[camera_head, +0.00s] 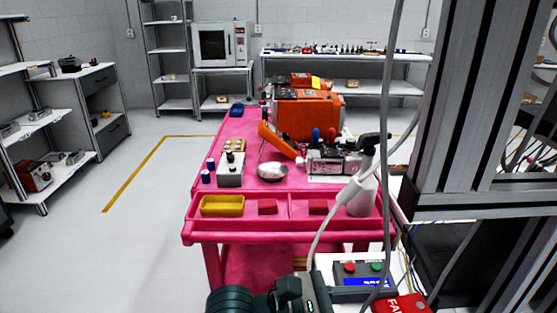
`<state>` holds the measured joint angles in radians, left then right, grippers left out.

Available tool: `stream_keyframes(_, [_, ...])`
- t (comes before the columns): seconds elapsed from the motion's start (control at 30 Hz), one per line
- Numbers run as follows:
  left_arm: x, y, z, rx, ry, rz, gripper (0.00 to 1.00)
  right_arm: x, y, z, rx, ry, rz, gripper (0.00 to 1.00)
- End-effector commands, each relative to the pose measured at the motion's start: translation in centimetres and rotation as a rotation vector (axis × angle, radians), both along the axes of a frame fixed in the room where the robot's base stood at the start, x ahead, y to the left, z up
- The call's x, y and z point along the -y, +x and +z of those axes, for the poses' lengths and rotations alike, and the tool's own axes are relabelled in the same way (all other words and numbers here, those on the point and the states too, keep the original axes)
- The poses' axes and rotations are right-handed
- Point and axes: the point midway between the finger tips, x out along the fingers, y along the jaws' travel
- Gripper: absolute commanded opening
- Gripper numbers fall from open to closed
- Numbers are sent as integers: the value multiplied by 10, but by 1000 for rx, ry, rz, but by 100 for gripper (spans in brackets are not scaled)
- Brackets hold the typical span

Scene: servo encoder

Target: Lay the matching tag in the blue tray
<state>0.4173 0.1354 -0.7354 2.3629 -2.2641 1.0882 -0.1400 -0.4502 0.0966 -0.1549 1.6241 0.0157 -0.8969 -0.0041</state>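A small blue object (236,109) lies at the far left edge of the pink cart; it is too small to tell if it is a tray. A red tag-like card (403,304) with white letters beginning "FA" lies at the bottom right, cut off by the picture edge. Neither of my grippers is in view.
Cables hang at right. Floor at left is clear.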

Motion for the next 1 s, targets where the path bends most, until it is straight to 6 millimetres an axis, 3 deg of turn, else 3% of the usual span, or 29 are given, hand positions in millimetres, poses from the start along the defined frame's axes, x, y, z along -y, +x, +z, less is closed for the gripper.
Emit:
stream_keyframes(0.17, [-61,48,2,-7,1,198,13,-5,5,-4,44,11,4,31])
stream_keyframes(0.4, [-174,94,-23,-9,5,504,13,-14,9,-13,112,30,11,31])
stream_keyframes(0.7, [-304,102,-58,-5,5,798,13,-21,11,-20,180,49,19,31])
stream_keyframes(0.83, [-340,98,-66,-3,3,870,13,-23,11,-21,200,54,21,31])
stream_keyframes(1.0, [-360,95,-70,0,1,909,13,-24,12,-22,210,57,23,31])
